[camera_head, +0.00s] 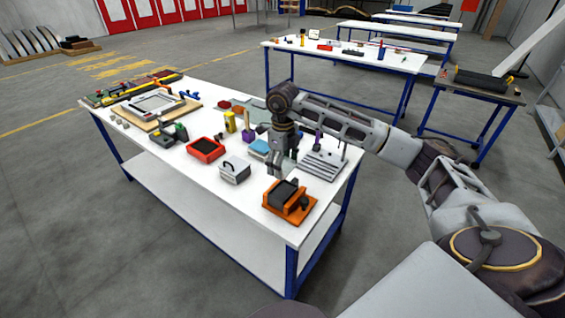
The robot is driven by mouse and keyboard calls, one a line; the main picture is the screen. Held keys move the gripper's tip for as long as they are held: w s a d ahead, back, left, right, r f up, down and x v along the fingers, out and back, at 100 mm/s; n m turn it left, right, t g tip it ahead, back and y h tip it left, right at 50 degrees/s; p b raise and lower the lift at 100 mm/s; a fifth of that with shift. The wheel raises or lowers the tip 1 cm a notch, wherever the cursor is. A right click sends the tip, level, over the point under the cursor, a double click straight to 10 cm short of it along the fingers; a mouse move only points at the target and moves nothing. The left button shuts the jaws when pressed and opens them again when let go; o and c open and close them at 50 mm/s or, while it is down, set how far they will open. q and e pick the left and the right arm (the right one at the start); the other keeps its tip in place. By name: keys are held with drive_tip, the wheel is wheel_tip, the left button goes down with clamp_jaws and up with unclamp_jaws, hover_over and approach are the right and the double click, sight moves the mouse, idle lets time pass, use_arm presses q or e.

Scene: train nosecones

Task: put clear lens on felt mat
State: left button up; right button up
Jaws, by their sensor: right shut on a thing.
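My right gripper (277,165) points down over the right part of the near white table, just behind the orange fixture. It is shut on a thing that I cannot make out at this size. I cannot pick out the clear lens. A flat grey-green mat (252,106) lies behind the gripper, partly hidden by my right arm; I cannot tell for sure that it is the felt mat. My left gripper is not in view.
The white table (190,185) holds an orange fixture (290,201), a red tray (205,149), a white box (234,170), a light-blue stack (260,147) and a grey slotted block (323,164). More benches stand behind.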

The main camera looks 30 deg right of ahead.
drive_tip(key=n, duration=0.2)
drive_tip(key=a+f+n, duration=0.1)
drive_tip(key=shift+s+a+f+n, duration=0.15)
drive_tip(key=shift+a+n, duration=0.15)
drive_tip(key=shift+n, duration=0.1)
drive_tip(key=n, duration=0.1)
drive_tip(key=a+f+n, duration=0.1)
drive_tip(key=n, duration=0.2)
drive_tip(key=shift+s+a+f, duration=0.15)
drive_tip(key=shift+s+a, duration=0.05)
drive_tip(key=shift+a, duration=0.15)
drive_tip(key=n, duration=0.1)
drive_tip(key=a+f+n, duration=0.1)
drive_tip(key=n, duration=0.1)
drive_tip(key=shift+s+a, duration=0.1)
drive_tip(key=shift+s, duration=0.1)
drive_tip(key=s+a+f+n, duration=0.1)
drive_tip(key=a+n, duration=0.3)
drive_tip(key=n, duration=0.6)
drive_tip(key=s+a+f+n, duration=0.2)
drive_tip(key=a+f+n, duration=0.1)
drive_tip(key=n, duration=0.7)
drive_tip(key=shift+s+a+f, duration=0.3)
drive_tip(key=shift+a+f, duration=0.05)
drive_tip(key=shift+f, duration=0.4)
drive_tip(key=shift+s, duration=0.1)
